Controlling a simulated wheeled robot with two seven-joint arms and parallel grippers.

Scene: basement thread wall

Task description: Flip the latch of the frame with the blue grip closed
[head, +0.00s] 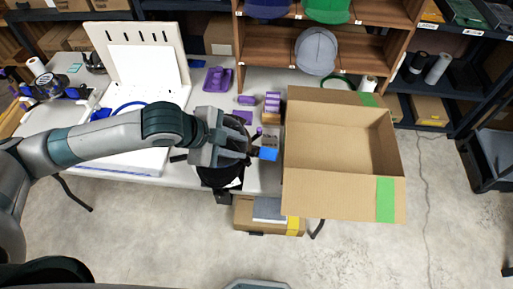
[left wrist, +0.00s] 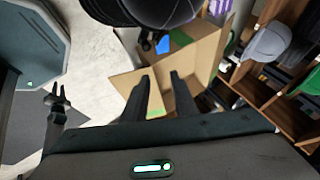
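The frame with the blue grip is a dark round hoop (head: 222,165) at the table's front edge in the head view. Its blue grip (head: 268,154) sticks out to the right, beside a small grey part. My left gripper (head: 250,154) is over the hoop's right side, close to the grip; the arm hides part of the hoop. In the left wrist view, my left gripper (left wrist: 160,88) has its fingers apart with nothing between them. The dark hoop (left wrist: 155,12) and blue grip (left wrist: 163,45) lie beyond the fingertips. The latch's position is too small to tell. My right gripper (left wrist: 57,98) looks open and empty.
An open cardboard box (head: 345,150) stands just right of the grip. A white table (head: 70,120) holds a white pegboard (head: 140,60) and purple parts (head: 218,80). Shelves with caps (head: 316,50) stand behind. A smaller carton (head: 268,215) is on the floor below.

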